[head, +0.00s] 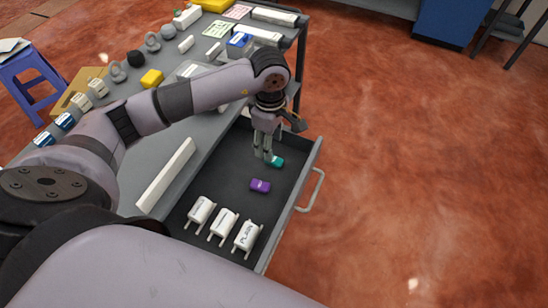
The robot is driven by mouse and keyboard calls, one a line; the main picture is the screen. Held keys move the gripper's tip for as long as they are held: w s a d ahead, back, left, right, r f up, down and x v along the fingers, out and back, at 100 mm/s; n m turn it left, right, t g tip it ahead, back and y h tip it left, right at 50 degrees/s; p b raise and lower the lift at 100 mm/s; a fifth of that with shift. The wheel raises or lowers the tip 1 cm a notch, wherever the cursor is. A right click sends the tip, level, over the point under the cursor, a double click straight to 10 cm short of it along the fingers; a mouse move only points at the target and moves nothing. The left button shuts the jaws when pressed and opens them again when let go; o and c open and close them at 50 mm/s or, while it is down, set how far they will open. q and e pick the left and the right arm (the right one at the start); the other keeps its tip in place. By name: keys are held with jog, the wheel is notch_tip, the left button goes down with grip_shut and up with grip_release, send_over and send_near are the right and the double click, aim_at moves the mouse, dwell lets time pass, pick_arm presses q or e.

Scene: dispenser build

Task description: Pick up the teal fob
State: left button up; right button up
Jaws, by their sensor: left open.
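The teal fob (277,161) lies on the floor of the open drawer (230,175), toward its far end. My left gripper (267,156) is open and points down over the drawer. Its fingertips are at the near left side of the teal fob and hide part of it. I cannot tell whether they touch it. My right gripper is not in view.
A purple fob (260,185) and several white labelled units (223,224) lie nearer in the drawer. The drawer handle (312,190) sticks out right. A cluttered grey table (126,88) stands behind. A blue stool (32,85) is at left. Floor at right is clear.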

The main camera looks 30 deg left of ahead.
aim_at(274, 159)
pick_arm(q)
jog(key=shift+d+f+p, duration=0.2)
jog(key=shift+f+p, duration=0.2)
jog(key=shift+f, duration=1.15)
jog(key=shift+d+f+p, duration=0.2)
jog(key=shift+f+p, duration=0.15)
jog(key=shift+f, duration=1.2)
jog(key=c, duration=0.9)
jog(key=shift+w+r, duration=0.1)
